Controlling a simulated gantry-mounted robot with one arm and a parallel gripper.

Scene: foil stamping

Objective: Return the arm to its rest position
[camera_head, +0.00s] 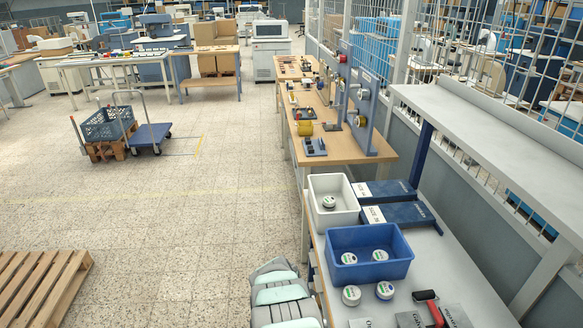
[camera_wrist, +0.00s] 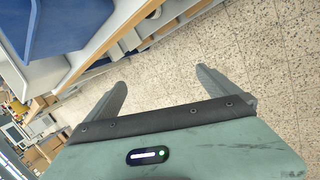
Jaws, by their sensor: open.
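My gripper (camera_wrist: 161,78) shows in the wrist view with its two grey fingers spread wide apart and nothing between them. Speckled floor (camera_wrist: 180,65) lies behind the fingers. A blue surface (camera_wrist: 70,20) and table edges fill the upper left of that view, apart from the fingers. In the head view, pale green and grey segments of my arm (camera_head: 283,295) are at the bottom middle, left of the near table. I cannot make out the gripper's fingers there.
The near grey table (camera_head: 455,262) holds a blue bin (camera_head: 368,273) with round tins inside, a white bin (camera_head: 318,217) and dark blue boxes. A wooden workbench (camera_head: 345,146) stands beyond. A pallet (camera_head: 40,288) lies at lower left. Floor between is clear.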

